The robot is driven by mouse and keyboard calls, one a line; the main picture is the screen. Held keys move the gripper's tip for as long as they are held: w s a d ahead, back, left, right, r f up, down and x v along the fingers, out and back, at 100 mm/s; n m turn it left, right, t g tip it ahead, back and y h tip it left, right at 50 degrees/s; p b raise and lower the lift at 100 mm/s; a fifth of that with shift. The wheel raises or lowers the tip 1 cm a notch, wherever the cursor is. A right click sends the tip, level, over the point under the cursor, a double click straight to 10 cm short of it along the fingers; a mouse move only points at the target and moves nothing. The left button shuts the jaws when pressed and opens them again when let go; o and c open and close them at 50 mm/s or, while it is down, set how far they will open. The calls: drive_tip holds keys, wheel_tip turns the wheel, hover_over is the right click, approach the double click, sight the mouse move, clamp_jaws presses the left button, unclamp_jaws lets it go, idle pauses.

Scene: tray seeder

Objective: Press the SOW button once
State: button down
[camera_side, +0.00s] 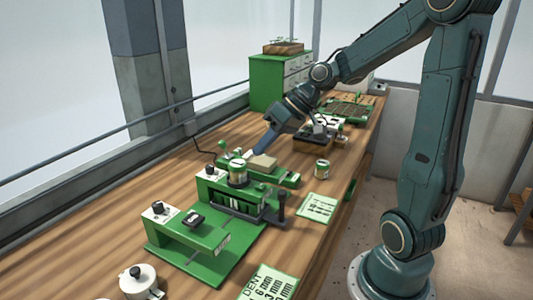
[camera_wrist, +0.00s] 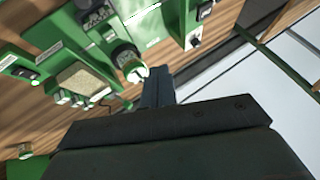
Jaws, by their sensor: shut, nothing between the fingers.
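The green bench machine (camera_side: 225,195) stands in the middle of the bench with a metal-and-green cup on it. It also shows along the top of the wrist view (camera_wrist: 100,38). No label reading SOW is legible, so I cannot tell which control is the SOW button. My gripper (camera_side: 252,154) points down at the machine's far side, close above it, near the tan block (camera_side: 262,162). In the wrist view my gripper's fingers (camera_wrist: 158,72) are together and empty, beside a round dark cup (camera_wrist: 125,56). Whether they touch anything cannot be told.
A second green machine (camera_side: 215,235) with knobs stands in front. A black lever (camera_side: 281,205), a small can (camera_side: 322,169) and printed cards (camera_side: 319,207) lie to the right. A green cabinet (camera_side: 265,82) and seed tray (camera_side: 350,108) are behind. A rail runs along the window side.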

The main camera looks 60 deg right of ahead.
sight(265, 185)
drive_tip(key=shift+w+d+f+m+t+y, duration=0.1)
drive_tip(key=shift+w+d+m+t+y, duration=0.2)
drive_tip(key=shift+d, duration=0.45)
drive_tip(key=shift+w+d+f+t+y, duration=0.1)
drive_tip(key=shift+w+d, duration=0.25)
drive_tip(key=shift+d, duration=0.4)
drive_tip(key=shift+f, duration=0.15)
drive_tip(key=shift+f, duration=4.3)
drive_tip(key=shift+f, duration=0.9)
drive_tip(key=shift+r, duration=0.95)
drive_tip(key=shift+r, duration=0.1)
drive_tip(key=shift+r, duration=2.4)
